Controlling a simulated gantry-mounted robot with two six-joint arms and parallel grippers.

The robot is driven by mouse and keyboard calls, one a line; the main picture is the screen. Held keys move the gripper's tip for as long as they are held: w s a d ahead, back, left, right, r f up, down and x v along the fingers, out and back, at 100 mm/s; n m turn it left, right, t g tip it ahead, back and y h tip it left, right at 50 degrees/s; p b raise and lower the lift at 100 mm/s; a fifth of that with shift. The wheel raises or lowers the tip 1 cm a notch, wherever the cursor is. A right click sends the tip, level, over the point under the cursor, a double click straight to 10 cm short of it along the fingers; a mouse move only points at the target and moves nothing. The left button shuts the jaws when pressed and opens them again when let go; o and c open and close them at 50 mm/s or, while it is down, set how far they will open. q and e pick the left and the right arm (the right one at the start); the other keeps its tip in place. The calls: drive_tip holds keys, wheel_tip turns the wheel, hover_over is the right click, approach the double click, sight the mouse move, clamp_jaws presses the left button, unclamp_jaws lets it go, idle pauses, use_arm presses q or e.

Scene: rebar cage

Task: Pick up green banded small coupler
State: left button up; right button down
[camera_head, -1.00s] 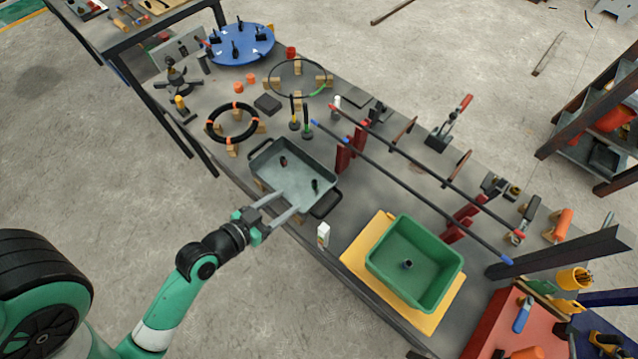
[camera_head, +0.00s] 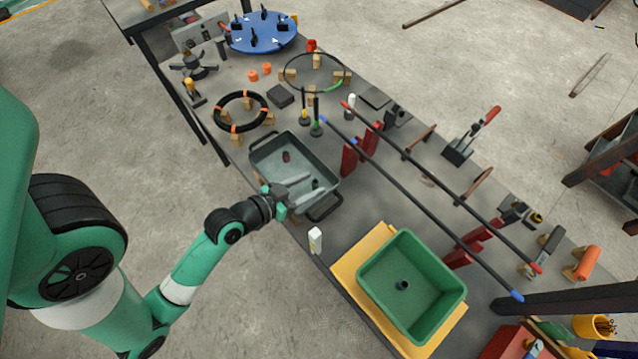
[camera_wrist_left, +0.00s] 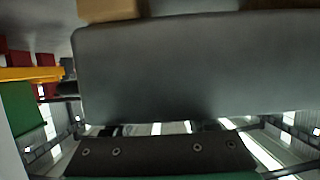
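A grey tray (camera_head: 262,172) with dark handles stands at the table's near edge in the head view. Two small dark couplers lie in it: one (camera_head: 286,156) towards the back, which looks reddish, and one (camera_head: 315,183) towards the front right. A green band cannot be made out on either. My left gripper (camera_head: 308,186) reaches over the tray's near side. Its two grey fingers are apart with nothing seen between them, and the tips are close to the front-right coupler. A grey surface (camera_wrist_left: 190,70) fills most of the left wrist view and hides the couplers. My right gripper is not in view.
A green bin (camera_head: 440,320) on a yellow mat (camera_head: 350,285) holds another small dark part (camera_head: 403,285). A white block (camera_head: 315,240) stands by the near edge. Long bars on red stands (camera_head: 350,160) run behind the tray. A black ring (camera_head: 240,112) sits on blocks behind left.

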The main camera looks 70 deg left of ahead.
use_arm(q)
clamp_jaws()
idle(1.2)
